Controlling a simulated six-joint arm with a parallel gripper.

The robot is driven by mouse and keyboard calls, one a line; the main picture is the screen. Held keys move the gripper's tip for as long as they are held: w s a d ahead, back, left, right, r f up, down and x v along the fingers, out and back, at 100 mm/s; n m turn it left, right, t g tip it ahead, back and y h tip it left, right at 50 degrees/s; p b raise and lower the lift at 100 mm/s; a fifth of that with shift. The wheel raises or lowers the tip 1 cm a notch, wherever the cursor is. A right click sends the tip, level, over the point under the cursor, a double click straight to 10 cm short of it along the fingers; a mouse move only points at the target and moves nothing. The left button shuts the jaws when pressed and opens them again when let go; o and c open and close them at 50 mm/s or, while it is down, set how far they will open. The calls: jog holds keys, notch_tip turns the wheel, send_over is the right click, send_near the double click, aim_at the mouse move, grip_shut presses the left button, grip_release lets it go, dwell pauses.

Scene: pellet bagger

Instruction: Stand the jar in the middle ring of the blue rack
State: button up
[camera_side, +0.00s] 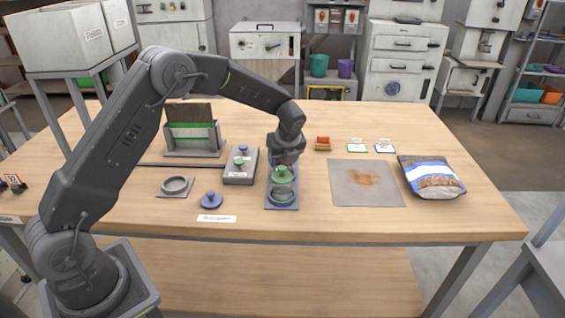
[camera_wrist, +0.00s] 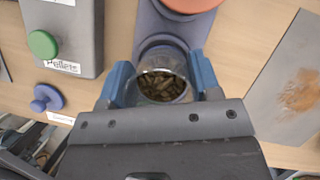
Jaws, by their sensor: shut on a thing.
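The jar (camera_wrist: 163,86) is clear and holds brown pellets, seen through its top in the wrist view. My gripper (camera_wrist: 163,80) is shut on it, with a blue finger on each side. The blue rack (camera_wrist: 150,22) lies below and beyond the jar, and a ring edge shows just past the jar. In the side view, my gripper (camera_side: 286,162) is over the blue rack (camera_side: 269,201), with a greenish round shape under it. The rack's near ring (camera_side: 282,195) is in front and looks empty. I cannot tell whether the jar is inside the middle ring or above it.
A red-orange round thing (camera_wrist: 190,4) is at the far end of the rack. A blue knobbed piece (camera_side: 211,200) lies front left. A grey mat (camera_side: 350,193) and a pellet bag (camera_side: 431,178) are right.

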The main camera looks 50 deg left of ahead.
jog(key=shift+f, duration=0.9)
jog(key=shift+f, duration=0.2)
jog(key=o, duration=1.1)
